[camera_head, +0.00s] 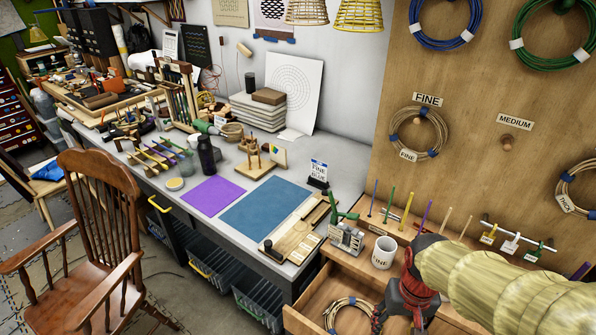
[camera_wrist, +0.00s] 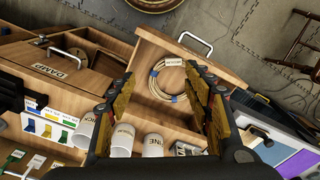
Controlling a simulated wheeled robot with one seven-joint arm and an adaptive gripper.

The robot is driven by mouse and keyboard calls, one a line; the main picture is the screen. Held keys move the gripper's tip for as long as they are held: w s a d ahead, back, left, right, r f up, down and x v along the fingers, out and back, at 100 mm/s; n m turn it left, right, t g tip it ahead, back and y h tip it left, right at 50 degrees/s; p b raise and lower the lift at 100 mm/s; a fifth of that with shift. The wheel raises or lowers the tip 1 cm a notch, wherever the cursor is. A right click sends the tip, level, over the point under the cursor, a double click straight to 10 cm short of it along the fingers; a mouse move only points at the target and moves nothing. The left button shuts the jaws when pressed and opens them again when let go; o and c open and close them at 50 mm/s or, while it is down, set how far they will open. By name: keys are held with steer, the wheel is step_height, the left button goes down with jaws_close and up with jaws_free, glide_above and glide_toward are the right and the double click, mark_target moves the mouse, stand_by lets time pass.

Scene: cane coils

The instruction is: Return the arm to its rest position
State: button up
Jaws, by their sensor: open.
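My gripper (camera_wrist: 160,85) is open in the wrist view, with its two yellow-and-black fingers wide apart and nothing between them. It hangs above the open wooden drawer (camera_wrist: 215,64). A tan cane coil (camera_wrist: 171,80) with a small label lies in that drawer, beyond the fingertips and apart from them. In the head view my arm comes in from the lower right, and my gripper is partly hidden at the bottom edge. The coil (camera_head: 338,316) shows just left of it in the drawer (camera_head: 310,293). I cannot read the coil's label.
A white cup marked FINE (camera_head: 384,252) stands on the bench near my arm. Upright coloured sticks (camera_head: 408,207) and a pegboard with hanging coils (camera_head: 418,133) are behind it. Several white cups (camera_wrist: 122,140) are close to my fingers. A wooden chair (camera_head: 95,230) stands left; floor (camera_wrist: 240,35) shows beyond the drawer.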

steer(key=s+a+r+t, duration=0.1)
steer(key=s+r+t, duration=0.1)
steer(key=r, duration=0.5)
steer(key=s+a+r+n+t, duration=0.1)
steer(key=s+r+t, duration=0.1)
steer(key=r, duration=0.6)
steer(key=shift+s+a+t, duration=0.3)
steer(key=shift+a+t, duration=0.05)
steer(key=shift+t, duration=0.25)
steer(key=shift+c, duration=0.5)
